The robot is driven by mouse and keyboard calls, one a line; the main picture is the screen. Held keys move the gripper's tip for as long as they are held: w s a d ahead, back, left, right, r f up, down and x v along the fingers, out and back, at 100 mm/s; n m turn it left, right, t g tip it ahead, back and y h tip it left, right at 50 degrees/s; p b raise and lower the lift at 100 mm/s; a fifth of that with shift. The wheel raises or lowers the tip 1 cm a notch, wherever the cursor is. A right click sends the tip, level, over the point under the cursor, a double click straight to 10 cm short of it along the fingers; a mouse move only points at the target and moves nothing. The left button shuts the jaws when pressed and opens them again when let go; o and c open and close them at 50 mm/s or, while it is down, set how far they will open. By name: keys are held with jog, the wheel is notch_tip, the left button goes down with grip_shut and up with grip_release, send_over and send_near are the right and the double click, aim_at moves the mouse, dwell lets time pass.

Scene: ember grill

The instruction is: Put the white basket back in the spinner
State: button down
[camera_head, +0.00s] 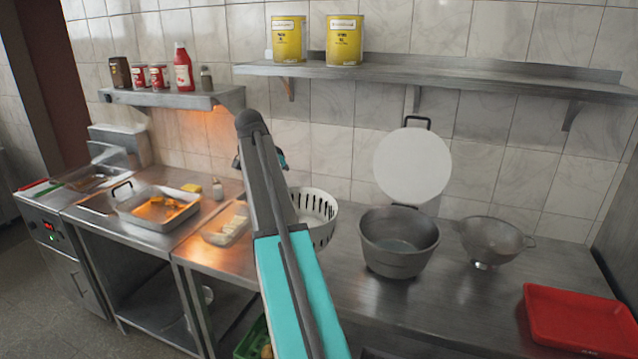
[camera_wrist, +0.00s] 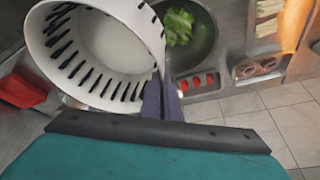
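The white slotted basket (camera_head: 322,212) is behind my arm in the head view, left of a deep grey pot (camera_head: 398,262) that looks like the spinner bowl. The pot is open at the top and looks empty. In the wrist view my gripper (camera_wrist: 163,88) has its two dark fingers close together on the rim of the basket (camera_wrist: 60,82), whose inside looks empty. My arm hides the fingers in the head view. A white disc (camera_head: 412,165) with a dark handle, perhaps the spinner's lid, stands upright against the wall behind the pot.
A metal colander (camera_head: 492,240) stands right of the pot, and a red tray (camera_head: 578,320) lies at the right front. A food tray (camera_head: 228,222) is left of my arm. A shelf (camera_head: 430,75) with two yellow tins runs above the counter. The counter before the pot is clear.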

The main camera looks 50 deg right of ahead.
jog(key=w+a+f+n+t+b, duration=0.1)
jog(key=w+a+f+n, duration=0.1)
jog(key=a, duration=0.5)
jog(key=w+a+f+n+t+b, duration=0.1)
jog(key=w+a+f+n, duration=0.1)
jog(key=a, duration=0.6)
jog(key=w+a+f+n+b, duration=0.1)
jog(key=w+a+f+n, duration=0.15)
jog(key=a, duration=0.45)
jog(key=s+a+f+n+t+y+b, duration=0.1)
jog(key=a+f+n+y, duration=0.1)
jog(key=a+n, duration=0.4)
jog(key=s+a+f+n+t+y+b, duration=0.1)
jog(key=a+f+n, duration=0.3)
jog(key=a, duration=1.2)
jog(key=shift+s+n+t+y, duration=0.55)
jog(key=shift+n+y, duration=0.35)
jog(key=shift+n, duration=0.85)
jog(key=shift+a, duration=0.1)
